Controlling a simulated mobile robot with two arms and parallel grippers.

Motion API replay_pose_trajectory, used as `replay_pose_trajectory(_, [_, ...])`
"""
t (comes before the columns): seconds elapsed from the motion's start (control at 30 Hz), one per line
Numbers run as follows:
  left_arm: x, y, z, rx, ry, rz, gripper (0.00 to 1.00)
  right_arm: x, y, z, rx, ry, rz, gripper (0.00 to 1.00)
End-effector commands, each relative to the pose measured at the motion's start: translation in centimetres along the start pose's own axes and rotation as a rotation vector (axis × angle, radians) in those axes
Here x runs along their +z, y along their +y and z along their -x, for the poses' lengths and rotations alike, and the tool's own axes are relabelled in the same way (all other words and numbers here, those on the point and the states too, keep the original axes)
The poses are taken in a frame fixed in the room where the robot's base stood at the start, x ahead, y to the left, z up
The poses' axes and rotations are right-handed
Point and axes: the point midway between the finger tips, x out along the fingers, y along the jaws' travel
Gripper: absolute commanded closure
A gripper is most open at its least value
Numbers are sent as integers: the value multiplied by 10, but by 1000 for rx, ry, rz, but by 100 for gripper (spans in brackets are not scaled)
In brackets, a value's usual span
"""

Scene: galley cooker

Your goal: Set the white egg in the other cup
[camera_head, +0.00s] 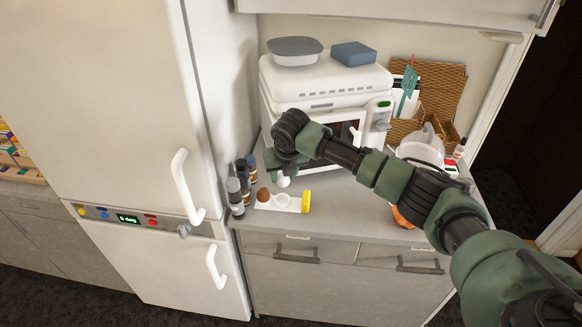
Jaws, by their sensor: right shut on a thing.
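The white egg (283,181) is held by my right gripper (280,170), which is shut on it. The egg hangs just above a white empty-looking cup (282,199) on a white tray (268,207). I cannot tell from this angle whether the egg touches the cup. A brown egg (263,195) sits at the left end of the tray, and its own cup is hard to make out. My right arm comes in from the lower right and hides part of the counter. My left gripper is not in view.
Several dark bottles (235,192) stand left of the tray beside the fridge (110,90). A yellow-ended thing (306,202) is at the tray's right end. A white oven (325,85) stands behind. The counter front (290,228) is clear.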

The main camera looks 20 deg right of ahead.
Motion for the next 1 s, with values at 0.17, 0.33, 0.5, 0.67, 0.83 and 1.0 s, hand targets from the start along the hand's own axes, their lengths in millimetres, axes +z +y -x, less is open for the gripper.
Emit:
replay_pose_trajectory(0.17, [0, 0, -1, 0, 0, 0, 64, 0, 3, -5, 0, -1, 0, 73])
replay_pose_trajectory(0.33, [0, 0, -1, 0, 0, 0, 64, 0, 3, -5, 0, -1, 0, 73])
replay_pose_trajectory(0.5, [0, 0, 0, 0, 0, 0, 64, 1, 3, -4, 0, 0, 0, 73])
replay_pose_trajectory(0.67, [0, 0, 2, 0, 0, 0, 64, 5, 2, -6, -1, 0, -1, 73])
replay_pose_trajectory(0.83, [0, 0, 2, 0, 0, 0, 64, 5, 2, -7, 0, 0, 0, 73])
replay_pose_trajectory(1.0, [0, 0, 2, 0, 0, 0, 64, 5, 2, -7, 0, 0, 0, 73])
